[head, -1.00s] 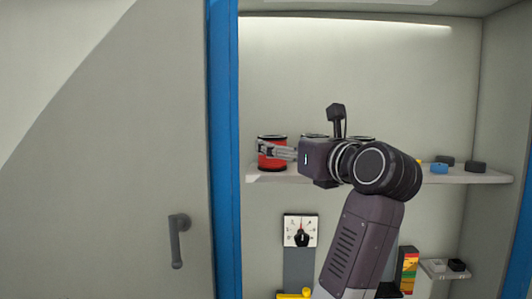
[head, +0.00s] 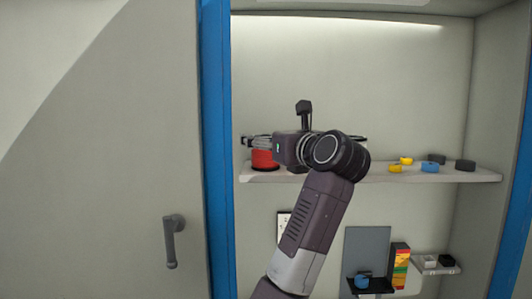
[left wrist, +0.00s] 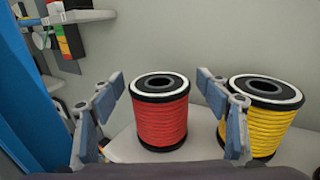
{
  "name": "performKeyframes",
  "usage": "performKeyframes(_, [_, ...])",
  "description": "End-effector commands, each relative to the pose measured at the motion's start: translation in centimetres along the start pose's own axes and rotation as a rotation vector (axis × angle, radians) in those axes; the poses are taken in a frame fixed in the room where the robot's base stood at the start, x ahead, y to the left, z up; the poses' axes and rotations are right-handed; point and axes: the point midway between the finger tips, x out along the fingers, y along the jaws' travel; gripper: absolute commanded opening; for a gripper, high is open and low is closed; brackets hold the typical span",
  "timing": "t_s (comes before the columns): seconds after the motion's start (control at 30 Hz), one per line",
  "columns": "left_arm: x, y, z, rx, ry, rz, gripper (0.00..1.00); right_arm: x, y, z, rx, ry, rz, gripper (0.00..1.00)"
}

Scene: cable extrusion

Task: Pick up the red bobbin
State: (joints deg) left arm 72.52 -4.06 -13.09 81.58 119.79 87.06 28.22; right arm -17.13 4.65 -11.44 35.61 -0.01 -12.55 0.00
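The red bobbin (head: 264,159) stands upright at the left end of the white shelf. It has black rims and red winding, and in the left wrist view it shows in full (left wrist: 161,122). My left gripper (head: 258,141) is at the height of the bobbin's top, and the arm reaches in from the right of it. In the left wrist view my left gripper (left wrist: 160,82) is open, with one finger to each side of the red bobbin and gaps between. The right finger lies between the red bobbin and a yellow bobbin (left wrist: 262,125). My right gripper is not in view.
The yellow bobbin stands close to the right of the red one in the left wrist view. Yellow, blue and black small parts (head: 430,167) lie on the shelf's right half. A blue cabinet frame (head: 216,150) and grey door (head: 110,170) stand left of the shelf.

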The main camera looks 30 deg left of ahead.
Motion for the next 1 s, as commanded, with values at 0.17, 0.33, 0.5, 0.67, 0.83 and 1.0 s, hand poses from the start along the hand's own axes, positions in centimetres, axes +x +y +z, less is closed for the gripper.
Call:
performKeyframes(0.17, [0.0, 0.0, 0.0, 0.000, 0.000, 0.000, 0.47, 0.0, -0.3, -0.1, 0.000, 0.000, -0.004, 0.40])
performKeyframes(0.33, [0.0, 0.0, 0.0, 0.000, 0.000, 0.000, 0.28, 0.0, -0.5, -0.1, 0.001, 0.000, -0.006, 0.40])
performKeyframes(0.5, [0.0, 0.0, 0.0, 0.000, -0.001, 0.000, 0.23, 0.0, -0.5, 0.0, 0.000, -0.001, -0.005, 0.40])
performKeyframes(0.67, [0.0, 0.0, 0.2, -0.001, -0.001, 0.000, 0.23, 0.0, -0.5, 0.0, 0.000, -0.001, -0.005, 0.40])
performKeyframes(0.83, [-0.1, 0.0, 1.4, -0.004, -0.003, 0.000, 0.23, 0.1, -0.4, 0.1, 0.000, -0.002, -0.004, 0.40])
performKeyframes(1.0, [-0.1, 0.0, 4.4, -0.005, -0.002, -0.001, 0.23, 0.1, -0.1, 0.1, 0.000, -0.003, -0.002, 0.40])
